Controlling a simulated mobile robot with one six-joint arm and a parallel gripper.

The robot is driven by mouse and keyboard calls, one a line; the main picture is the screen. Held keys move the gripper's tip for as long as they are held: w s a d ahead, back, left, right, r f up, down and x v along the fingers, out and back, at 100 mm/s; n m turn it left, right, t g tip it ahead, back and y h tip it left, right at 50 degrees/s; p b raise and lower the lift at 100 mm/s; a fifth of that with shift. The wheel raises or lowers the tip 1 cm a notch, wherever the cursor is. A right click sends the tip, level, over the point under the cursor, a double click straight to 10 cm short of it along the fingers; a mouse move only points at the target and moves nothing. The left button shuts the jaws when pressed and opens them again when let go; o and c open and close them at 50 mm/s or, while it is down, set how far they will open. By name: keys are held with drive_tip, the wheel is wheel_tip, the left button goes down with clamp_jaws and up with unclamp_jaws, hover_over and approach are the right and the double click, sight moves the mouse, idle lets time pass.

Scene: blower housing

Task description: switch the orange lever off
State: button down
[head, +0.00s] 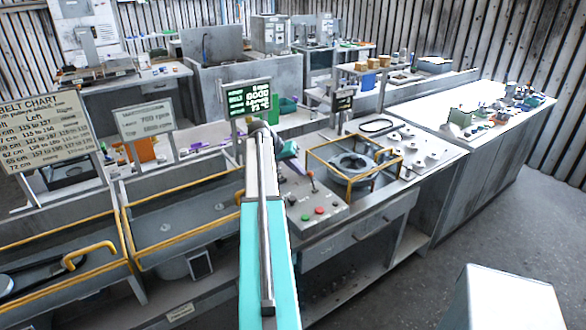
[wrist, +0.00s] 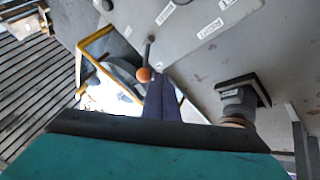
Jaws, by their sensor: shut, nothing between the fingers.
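The orange lever (head: 312,183) stands on the grey sloped control panel (head: 332,207), with its knob up. In the wrist view the lever's orange ball knob (wrist: 144,74) sits on a thin dark stem, just off the left side of my fingertips. My gripper (wrist: 160,84) is shut and empty, its dark fingers pointing toward the panel. I cannot tell whether a finger touches the knob.
A red button (head: 319,211) and a green button (head: 305,217) lie on the panel below the lever. A yellow-framed blower housing (head: 352,163) stands close behind on the right. Display screens (head: 249,97) stand behind my arm. Yellow-railed bays (head: 180,222) lie to the left.

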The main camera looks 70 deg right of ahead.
drive_tip(key=shift+s+a, duration=0.1)
drive_tip(key=shift+a, duration=0.05)
idle(0.3)
drive_tip(key=shift+b, duration=0.3)
drive_tip(key=shift+r, duration=0.1)
drive_tip(key=shift+s+t, duration=0.25)
drive_tip(key=shift+t, duration=0.05)
drive_tip(key=shift+b, duration=0.3)
